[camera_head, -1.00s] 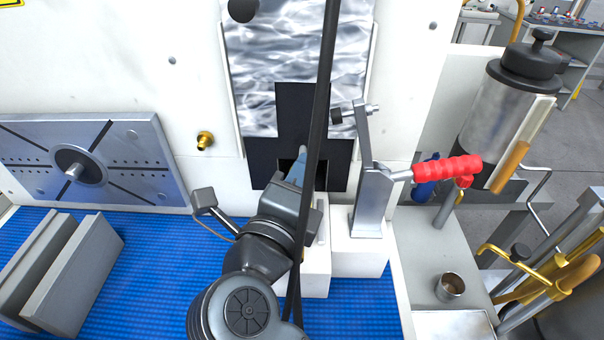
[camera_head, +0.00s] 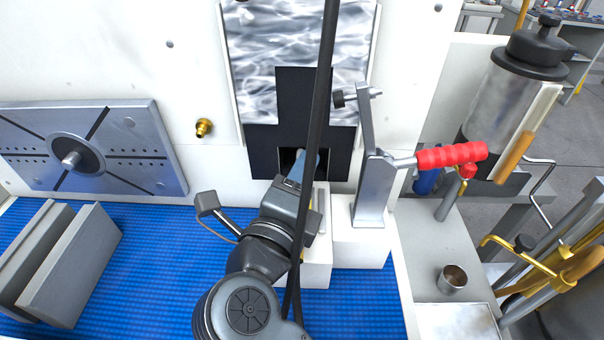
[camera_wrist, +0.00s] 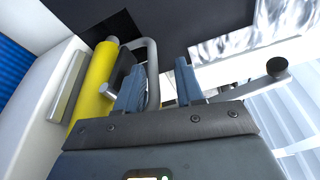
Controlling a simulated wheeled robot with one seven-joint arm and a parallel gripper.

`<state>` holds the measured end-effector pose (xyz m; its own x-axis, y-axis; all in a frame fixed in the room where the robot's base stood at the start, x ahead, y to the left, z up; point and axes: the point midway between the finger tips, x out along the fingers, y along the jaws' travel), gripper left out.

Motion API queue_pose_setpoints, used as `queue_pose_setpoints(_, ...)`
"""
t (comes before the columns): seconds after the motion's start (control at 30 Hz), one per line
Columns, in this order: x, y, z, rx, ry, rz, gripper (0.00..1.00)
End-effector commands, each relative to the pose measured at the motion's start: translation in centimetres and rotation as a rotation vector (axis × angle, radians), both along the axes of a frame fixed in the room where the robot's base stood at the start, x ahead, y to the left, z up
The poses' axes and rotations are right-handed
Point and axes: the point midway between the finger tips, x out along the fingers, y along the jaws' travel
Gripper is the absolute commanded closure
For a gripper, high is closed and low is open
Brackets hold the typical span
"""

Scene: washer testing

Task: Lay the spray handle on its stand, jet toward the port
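The spray handle shows in the wrist view as a yellow cylinder (camera_wrist: 94,84) with a grey bent metal loop (camera_wrist: 153,62) at its side. It lies beside a grey metal plate on a white block, which looks like the stand; in the head view this block (camera_head: 315,272) stands below the port. The port (camera_head: 290,160) is a dark opening in a black panel. My gripper (camera_wrist: 160,76) has its blue fingers apart, with the loop showing between them, close to the left finger. The yellow body is outside the left finger. The jet end is not clear.
A toggle clamp with a red handle (camera_head: 452,155) stands on a white block just right of my gripper. Grey blocks (camera_head: 70,265) sit at left on the blue mat (camera_head: 165,270). A small metal cup (camera_head: 452,279) is at right.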

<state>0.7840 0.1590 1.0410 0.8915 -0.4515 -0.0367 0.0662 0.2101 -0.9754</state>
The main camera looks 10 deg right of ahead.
Motion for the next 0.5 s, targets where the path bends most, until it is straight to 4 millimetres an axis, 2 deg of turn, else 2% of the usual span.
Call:
queue_pose_setpoints(0.07, 0.0, 0.0, 0.0, 0.0, 0.001, 0.0, 0.55)
queue_pose_setpoints(0.33, -0.1, 0.1, -0.2, 0.0, 0.004, 0.001, 0.55)
queue_pose_setpoints(0.5, -1.7, 0.9, -0.2, 0.0, 0.002, 0.003, 0.55)
